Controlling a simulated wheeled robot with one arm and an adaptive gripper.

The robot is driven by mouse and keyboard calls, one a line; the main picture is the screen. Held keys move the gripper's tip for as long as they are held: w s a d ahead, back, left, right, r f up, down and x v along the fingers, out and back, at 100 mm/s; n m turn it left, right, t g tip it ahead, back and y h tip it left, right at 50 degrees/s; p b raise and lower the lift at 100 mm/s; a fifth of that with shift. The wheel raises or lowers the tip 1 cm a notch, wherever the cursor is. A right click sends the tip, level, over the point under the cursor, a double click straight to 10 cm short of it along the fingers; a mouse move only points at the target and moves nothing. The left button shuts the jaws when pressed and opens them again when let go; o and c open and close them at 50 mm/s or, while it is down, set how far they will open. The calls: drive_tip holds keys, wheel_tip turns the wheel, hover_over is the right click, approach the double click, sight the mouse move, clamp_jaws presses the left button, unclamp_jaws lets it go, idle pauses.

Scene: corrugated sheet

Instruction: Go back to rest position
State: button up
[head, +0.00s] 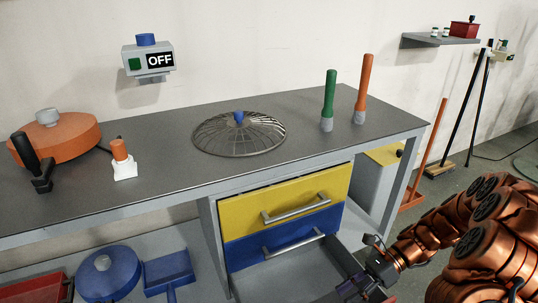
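My gripper (355,287) is at the bottom of the head view, right of centre, at the end of my copper-coloured arm. It is over or beside a grey open drawer (283,277) low in the workbench; I cannot tell whether it touches it. The fingers are dark, small and partly cut off by the frame edge, so their opening is unclear. I see nothing clearly held. The yellow drawer (240,211) and blue drawer (250,246) above are shut.
The workbench top (200,187) carries an orange round device (70,138), a white-based orange button (122,165), a wire fan grille (255,137), a green handle (329,95) and an orange handle (363,90). A bench leg (404,180) stands near my arm. Floor is visible at right.

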drive_tip(key=s+a+r+n+h, duration=0.5)
drive_tip(key=s+r+n+h, duration=0.3)
drive_tip(key=s+r+n, duration=0.4)
drive_tip(key=s+d+n+t+h, duration=0.2)
drive_tip(key=s+d+n+h, duration=0.15)
drive_tip(key=s+n, duration=0.35)
wheel_tip(320, 180, up, 26)
drive_tip(key=s+t+p, duration=0.1)
drive_tip(key=p, duration=2.2)
drive_tip(key=shift+s+a+f, duration=0.15)
drive_tip(key=shift+h, duration=0.25)
